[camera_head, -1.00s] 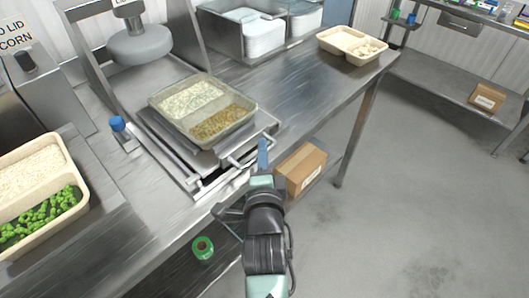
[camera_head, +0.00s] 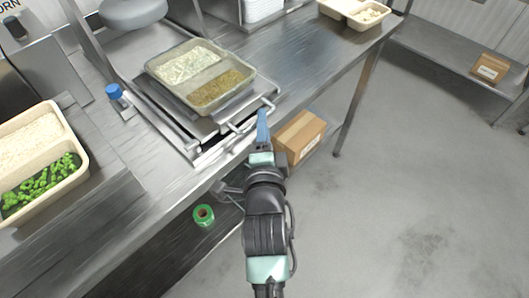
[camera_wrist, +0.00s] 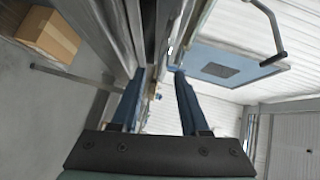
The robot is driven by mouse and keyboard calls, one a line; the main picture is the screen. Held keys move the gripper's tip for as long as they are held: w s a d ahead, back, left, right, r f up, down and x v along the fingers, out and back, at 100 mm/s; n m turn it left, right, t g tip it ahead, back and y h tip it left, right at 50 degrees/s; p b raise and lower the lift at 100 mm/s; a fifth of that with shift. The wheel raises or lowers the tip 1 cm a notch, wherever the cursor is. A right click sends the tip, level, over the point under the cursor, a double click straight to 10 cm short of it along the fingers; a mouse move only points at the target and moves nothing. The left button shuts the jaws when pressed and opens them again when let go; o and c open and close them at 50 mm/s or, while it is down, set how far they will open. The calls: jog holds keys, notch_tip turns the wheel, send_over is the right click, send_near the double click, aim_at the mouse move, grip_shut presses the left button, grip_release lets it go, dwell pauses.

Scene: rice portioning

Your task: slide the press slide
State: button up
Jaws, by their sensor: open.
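The press slide (camera_head: 204,156) is a flat metal carriage on the steel table, with a bar handle (camera_head: 256,114) at its front right. A filled two-compartment tray (camera_head: 150,72) sits on it, with white grains in one compartment and yellowish-brown food in the other. The round grey press head (camera_head: 133,14) is above and behind the tray. My gripper (camera_head: 262,126) is just in front of the handle at the table edge. In the wrist view my gripper (camera_wrist: 156,85) shows two blue fingers spread apart with nothing held. Whether a finger touches the handle cannot be told.
A rice-and-broccoli tray (camera_head: 77,137) is at left, near a blue-capped post (camera_head: 115,92). A cardboard box (camera_head: 301,136) is below the table edge and a green roll (camera_head: 204,215) is lower down. Another tray (camera_head: 352,14) is at the far table end. Floor at right is clear.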

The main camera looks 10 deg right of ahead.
jog(key=v, duration=1)
jog(key=shift+s, duration=0.1)
